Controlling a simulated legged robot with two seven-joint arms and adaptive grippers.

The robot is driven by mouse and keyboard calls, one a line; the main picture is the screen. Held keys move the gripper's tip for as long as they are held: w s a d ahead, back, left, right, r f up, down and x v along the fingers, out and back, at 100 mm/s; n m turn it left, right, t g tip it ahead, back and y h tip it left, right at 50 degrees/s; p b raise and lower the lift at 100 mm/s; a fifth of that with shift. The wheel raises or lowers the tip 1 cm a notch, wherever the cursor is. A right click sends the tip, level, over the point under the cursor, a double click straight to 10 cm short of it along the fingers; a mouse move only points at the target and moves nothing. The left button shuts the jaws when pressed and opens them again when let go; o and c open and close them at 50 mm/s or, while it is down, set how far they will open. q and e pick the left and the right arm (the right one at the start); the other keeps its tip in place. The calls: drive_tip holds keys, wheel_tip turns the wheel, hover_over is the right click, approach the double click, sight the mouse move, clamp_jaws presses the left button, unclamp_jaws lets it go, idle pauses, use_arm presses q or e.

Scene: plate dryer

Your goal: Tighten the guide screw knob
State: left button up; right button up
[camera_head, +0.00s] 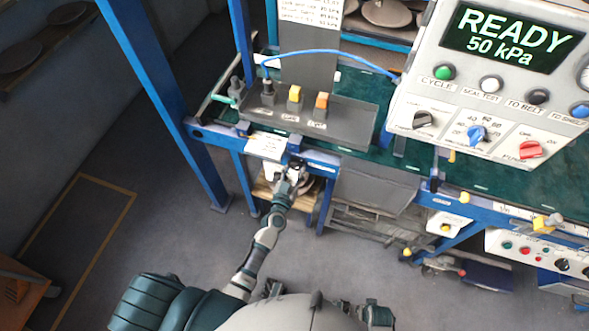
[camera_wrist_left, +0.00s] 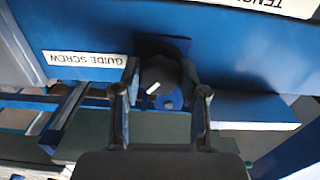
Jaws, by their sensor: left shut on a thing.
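The guide screw knob (camera_wrist_left: 158,76) is round and black with a white mark on its face. It sits on the blue beam, beside a "GUIDE SCREW" label (camera_wrist_left: 87,60) that appears upside down in the left wrist view. My left gripper (camera_wrist_left: 161,92) has one finger on each side of the knob and is shut on it. In the head view my left gripper (camera_head: 295,172) is at the front blue rail, and it and the wrist largely hide the knob. My right gripper cannot be made out.
A grey tray (camera_head: 340,126) with orange and yellow blocks stands above the rail. A control panel (camera_head: 480,130) at the right reads "READY 50 kPa". A blue post (camera_head: 175,100) rises left of my arm. The floor (camera_head: 150,245) at lower left is largely clear.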

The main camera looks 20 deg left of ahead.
use_arm(q)
drive_tip(key=o, duration=1.1)
drive_tip(key=shift+f, duration=0.15)
drive_tip(key=s, duration=1.2)
drive_tip(key=shift+a, duration=0.15)
drive_tip(key=shift+o, duration=0.2)
